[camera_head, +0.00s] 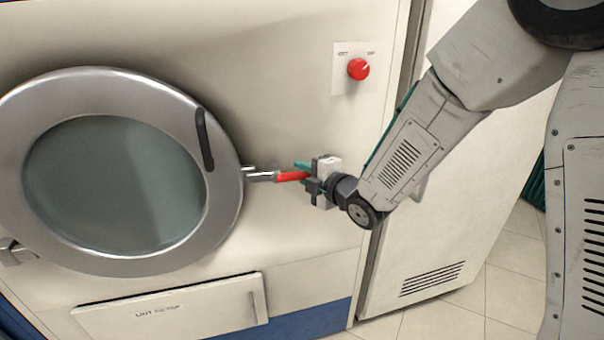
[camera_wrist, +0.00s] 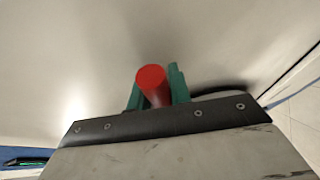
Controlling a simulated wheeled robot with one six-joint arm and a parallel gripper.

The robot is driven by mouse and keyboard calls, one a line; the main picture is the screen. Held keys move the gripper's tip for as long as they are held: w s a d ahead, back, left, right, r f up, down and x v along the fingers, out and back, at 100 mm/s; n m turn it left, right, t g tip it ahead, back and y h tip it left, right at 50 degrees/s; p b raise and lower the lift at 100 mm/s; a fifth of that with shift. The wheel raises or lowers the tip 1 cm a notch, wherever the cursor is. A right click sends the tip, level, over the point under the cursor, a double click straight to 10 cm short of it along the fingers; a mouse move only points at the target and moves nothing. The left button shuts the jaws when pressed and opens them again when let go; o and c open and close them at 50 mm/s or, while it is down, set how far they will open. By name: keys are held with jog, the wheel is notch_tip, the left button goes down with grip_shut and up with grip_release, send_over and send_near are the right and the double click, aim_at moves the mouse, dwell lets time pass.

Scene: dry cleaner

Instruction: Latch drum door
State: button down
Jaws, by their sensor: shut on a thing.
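The round drum door (camera_head: 225,205) has a wide metal rim, dark glass and a black handle (camera_head: 205,140) at its upper right. It looks closed against the machine front. At the rim's right edge is a metal latch (camera_head: 262,175) with a red lever grip (camera_head: 292,176), which points right, roughly level. My gripper (camera_head: 308,174) is shut on the red grip near its outer end. In the wrist view the red grip (camera_wrist: 151,80) stands between the two green fingers of my gripper (camera_wrist: 154,92). Whether the latch is engaged with the rim cannot be told.
A red button (camera_head: 358,69) on a white plate sits above my gripper. A lint filter panel (camera_head: 170,308) is below the door, and a hinge (camera_head: 12,252) is at its left. A white vented cabinet panel (camera_head: 440,240) stands at right, with tiled floor (camera_head: 500,290) beside it.

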jog(key=shift+r+n, duration=0.25)
jog(key=shift+n, duration=0.05)
jog(key=c, duration=1.3)
grip_release()
jog(key=v, duration=0.7)
jog(key=shift+s+d+r, duration=0.2)
jog(key=shift+s+d, duration=0.05)
